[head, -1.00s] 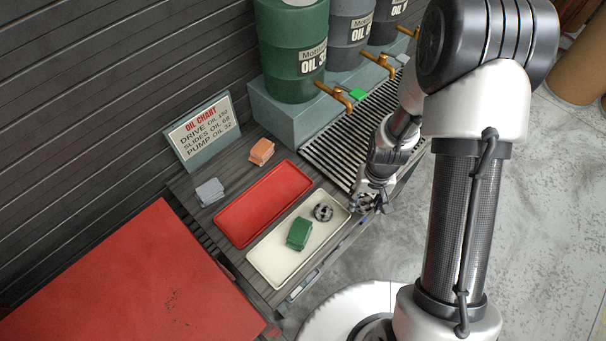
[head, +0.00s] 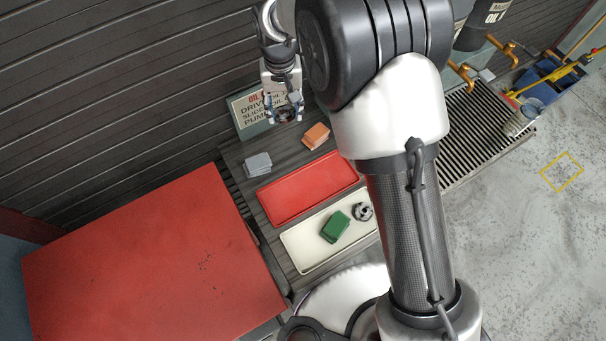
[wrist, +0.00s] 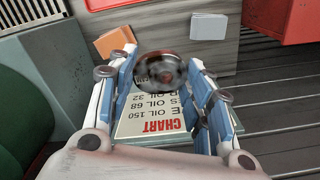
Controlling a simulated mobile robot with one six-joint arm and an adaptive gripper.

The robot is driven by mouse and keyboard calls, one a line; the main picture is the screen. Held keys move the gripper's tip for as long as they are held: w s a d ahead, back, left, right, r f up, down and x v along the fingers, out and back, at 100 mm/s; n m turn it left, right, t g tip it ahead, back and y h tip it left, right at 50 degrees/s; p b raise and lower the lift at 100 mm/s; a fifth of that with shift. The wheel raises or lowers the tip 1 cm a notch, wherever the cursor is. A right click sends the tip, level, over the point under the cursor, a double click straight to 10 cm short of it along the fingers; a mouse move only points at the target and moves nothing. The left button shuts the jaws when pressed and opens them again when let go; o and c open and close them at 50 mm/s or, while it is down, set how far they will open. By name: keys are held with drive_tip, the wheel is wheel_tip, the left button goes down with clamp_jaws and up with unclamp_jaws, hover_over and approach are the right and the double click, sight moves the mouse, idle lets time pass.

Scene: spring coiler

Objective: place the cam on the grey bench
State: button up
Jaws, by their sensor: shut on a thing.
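My gripper (head: 285,112) is shut on a round dark metal part, the cam (head: 286,117), and holds it in the air in front of the oil chart sign. In the wrist view the cam (wrist: 161,71) sits between the blue-padded fingertips, its round face toward the camera. The grey bench (head: 284,160) lies below and beyond it; its bare wood-grain top also shows in the wrist view (wrist: 228,52). The cam appears clear of the bench.
The oil chart sign (head: 248,120) stands at the bench's back. An orange block (head: 316,135), a grey block (head: 257,164), a red tray (head: 308,188) and a cream tray (head: 298,262) with a green block (head: 335,227) and a round part (head: 363,211) occupy the bench.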

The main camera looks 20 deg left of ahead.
sight(288, 153)
wheel_tip(288, 153, down, 20)
drive_tip(key=b, duration=0.4)
drive_tip(key=shift+r, duration=0.15)
drive_tip(key=shift+f, duration=0.25)
drive_tip(key=o, duration=1.2)
drive_tip(key=shift+r, duration=0.1)
drive_tip(key=shift+r, duration=0.1)
wheel_tip(288, 153, up, 12)
drive_tip(key=p, duration=0.2)
drive_tip(key=shift+p, duration=0.4)
